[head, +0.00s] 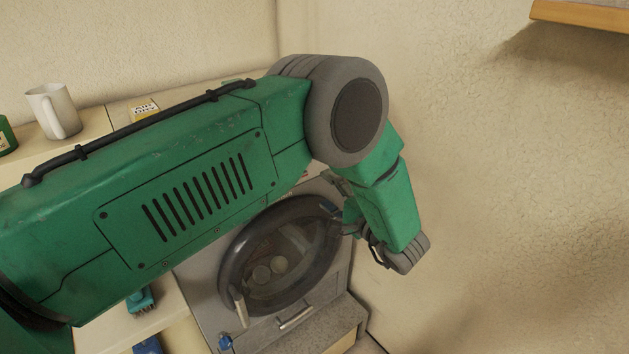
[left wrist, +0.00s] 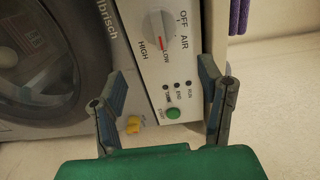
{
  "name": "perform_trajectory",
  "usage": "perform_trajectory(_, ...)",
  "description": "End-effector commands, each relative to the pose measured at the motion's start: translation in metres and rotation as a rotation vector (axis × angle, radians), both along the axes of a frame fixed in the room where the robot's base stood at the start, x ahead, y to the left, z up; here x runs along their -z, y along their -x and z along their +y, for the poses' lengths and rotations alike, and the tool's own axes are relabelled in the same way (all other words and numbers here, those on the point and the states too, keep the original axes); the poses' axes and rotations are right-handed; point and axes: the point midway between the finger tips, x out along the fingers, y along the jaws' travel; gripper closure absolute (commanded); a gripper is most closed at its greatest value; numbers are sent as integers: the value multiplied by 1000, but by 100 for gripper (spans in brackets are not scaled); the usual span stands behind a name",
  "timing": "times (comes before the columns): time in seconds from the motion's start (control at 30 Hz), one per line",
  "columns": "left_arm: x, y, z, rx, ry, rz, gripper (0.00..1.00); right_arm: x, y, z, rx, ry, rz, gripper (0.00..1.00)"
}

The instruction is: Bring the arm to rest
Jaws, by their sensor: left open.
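My left arm crosses the head view from the left, bends at a large grey joint and hangs down in front of the grey machine. My left gripper (head: 346,226) is at the right side of the machine's round door, partly hidden by my arm. In the left wrist view the gripper (left wrist: 163,88) is open, with its two dark fingers apart and nothing between them. Beyond the fingers is a control panel (left wrist: 165,60) with a dial (left wrist: 158,30) and a green button (left wrist: 173,113). I cannot tell whether the fingers touch it. My right gripper is not in view.
The grey machine (head: 212,290) has a round dark door (head: 232,262). A white mug (head: 54,110), a green can (head: 6,136) and a small box (head: 143,108) stand on the counter behind my arm. A teal brush (head: 141,300) lies lower left. A wooden shelf (head: 585,14) juts out upper right.

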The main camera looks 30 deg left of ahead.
Motion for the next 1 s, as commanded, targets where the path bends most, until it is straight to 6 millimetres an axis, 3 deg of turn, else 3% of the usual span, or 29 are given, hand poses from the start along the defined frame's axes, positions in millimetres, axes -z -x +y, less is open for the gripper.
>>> perform_trajectory(0.2,1,7,-20,1,1,0,38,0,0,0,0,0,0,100)
perform_trajectory(0.77,3,8,-21,10,2,-3,38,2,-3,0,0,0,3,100)
perform_trajectory(0.87,19,6,-13,73,30,-34,38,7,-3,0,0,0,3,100)
perform_trajectory(0.97,55,5,-2,210,119,-88,38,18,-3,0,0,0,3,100)
perform_trajectory(1.0,76,8,2,276,180,-106,38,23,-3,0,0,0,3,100)
